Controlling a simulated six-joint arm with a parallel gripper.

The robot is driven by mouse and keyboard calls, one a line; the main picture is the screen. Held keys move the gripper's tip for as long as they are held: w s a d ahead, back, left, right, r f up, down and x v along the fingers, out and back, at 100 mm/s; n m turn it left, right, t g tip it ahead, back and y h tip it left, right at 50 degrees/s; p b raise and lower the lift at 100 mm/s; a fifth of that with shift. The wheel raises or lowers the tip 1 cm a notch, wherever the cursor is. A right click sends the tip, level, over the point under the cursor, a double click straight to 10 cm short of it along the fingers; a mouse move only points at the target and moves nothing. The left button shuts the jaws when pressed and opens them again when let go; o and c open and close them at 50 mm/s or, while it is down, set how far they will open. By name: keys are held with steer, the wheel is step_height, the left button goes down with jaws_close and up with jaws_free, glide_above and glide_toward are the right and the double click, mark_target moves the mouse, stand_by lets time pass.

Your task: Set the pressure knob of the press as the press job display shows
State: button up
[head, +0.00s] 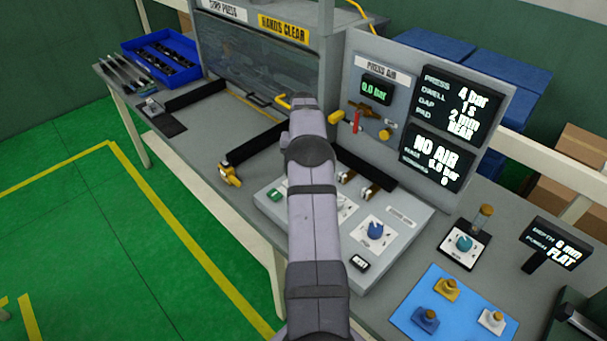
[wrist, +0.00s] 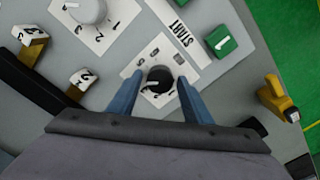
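The press job display (head: 458,103) in the head view reads PRESS 4 bar, DWELL 1 s, GAP 2 mm, and a PAD line I read as BEAK. In the wrist view a small black knob (wrist: 159,80) with a white pointer mark sits on a white numbered plate beside the START label. My gripper (wrist: 159,76) is open, its blue fingers on either side of this knob with small gaps. A larger pale knob (wrist: 88,10) on another numbered plate is at the top left. I cannot read which knob is for pressure. My arm hides the black knob in the head view.
A green button (wrist: 221,41) and a yellow fitting (wrist: 279,100) are right of my gripper. A blue knob (head: 375,231) is on the panel. The PRESS AIR gauge (head: 377,89) reads 0.0 bar; a lower display (head: 437,156) reads NO AIR. A blue mat (head: 452,322) holds several small parts.

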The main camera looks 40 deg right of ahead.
stand_by(0.3)
steer(key=shift+r+b, duration=1.15)
steer(key=shift+r, duration=2.5)
steer(key=shift+w+a+r, duration=0.1)
steer(key=shift+w+a, duration=0.1)
steer(key=shift+a, duration=0.2)
steer(key=s+a+r+n, duration=0.15)
steer(key=a+n, duration=0.35)
steer(key=a, duration=1.7)
steer(key=s+a+f+n+b, duration=0.1)
steer(key=s+a+f, duration=0.3)
steer(key=s+a, duration=0.4)
steer(key=s+a+f+n+b, duration=0.2)
steer(key=s+a+f+n, duration=0.1)
steer(key=s+a, duration=0.5)
steer(key=s+n, duration=0.1)
steer(key=s, duration=0.2)
steer(key=shift+s+a+f+b, duration=0.2)
steer(key=shift+a+f+b, duration=0.1)
steer(key=shift+a+f, duration=0.1)
